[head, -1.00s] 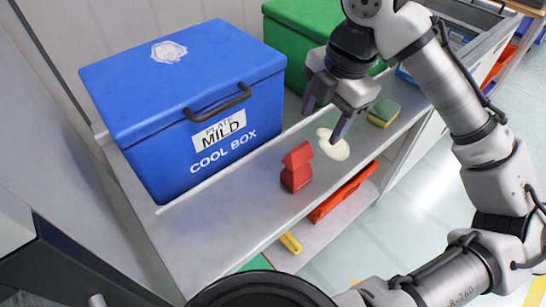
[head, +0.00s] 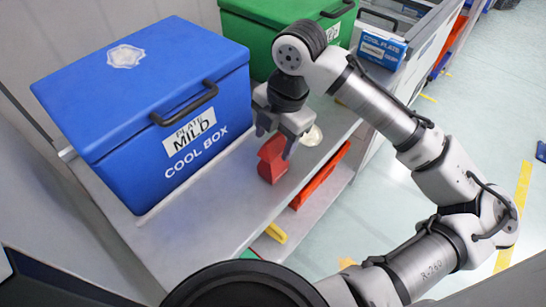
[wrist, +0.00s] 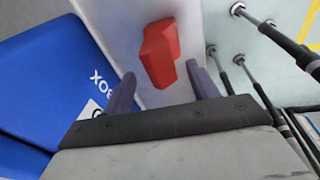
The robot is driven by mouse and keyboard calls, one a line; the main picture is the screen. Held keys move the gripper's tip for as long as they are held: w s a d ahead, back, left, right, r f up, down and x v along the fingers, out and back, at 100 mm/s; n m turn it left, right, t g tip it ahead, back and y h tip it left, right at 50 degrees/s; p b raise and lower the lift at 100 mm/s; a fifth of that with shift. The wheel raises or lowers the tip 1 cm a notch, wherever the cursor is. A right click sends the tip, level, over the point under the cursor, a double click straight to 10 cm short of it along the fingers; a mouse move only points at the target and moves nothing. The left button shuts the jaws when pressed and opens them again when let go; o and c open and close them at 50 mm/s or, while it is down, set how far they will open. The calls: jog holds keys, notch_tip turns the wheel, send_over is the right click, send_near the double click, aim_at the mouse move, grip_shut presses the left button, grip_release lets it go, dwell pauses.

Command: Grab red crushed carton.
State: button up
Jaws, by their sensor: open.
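The red crushed carton (head: 271,160) stands on the grey shelf in front of the blue cool box in the head view. It looks dented at its middle. My gripper (head: 273,146) is open, with its purple fingers close above and around the carton's top in that view. In the wrist view the carton (wrist: 160,52) lies ahead of the gap between the two open fingers (wrist: 160,88), apart from both. Nothing is held.
The blue cool box (head: 150,105) stands left of the carton, and a green box (head: 262,42) is behind. A pale flat item (head: 312,136) lies just right of my gripper. Red (head: 318,176) and yellow (head: 274,233) items sit on the lower level. The near shelf (head: 215,215) is clear.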

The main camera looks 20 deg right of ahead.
notch_tip(320, 180, down, 4)
jog(key=shift+w+a+f, duration=0.1)
jog(key=shift+w, duration=0.05)
jog(key=shift+c, duration=0.5)
jog(key=c, duration=1)
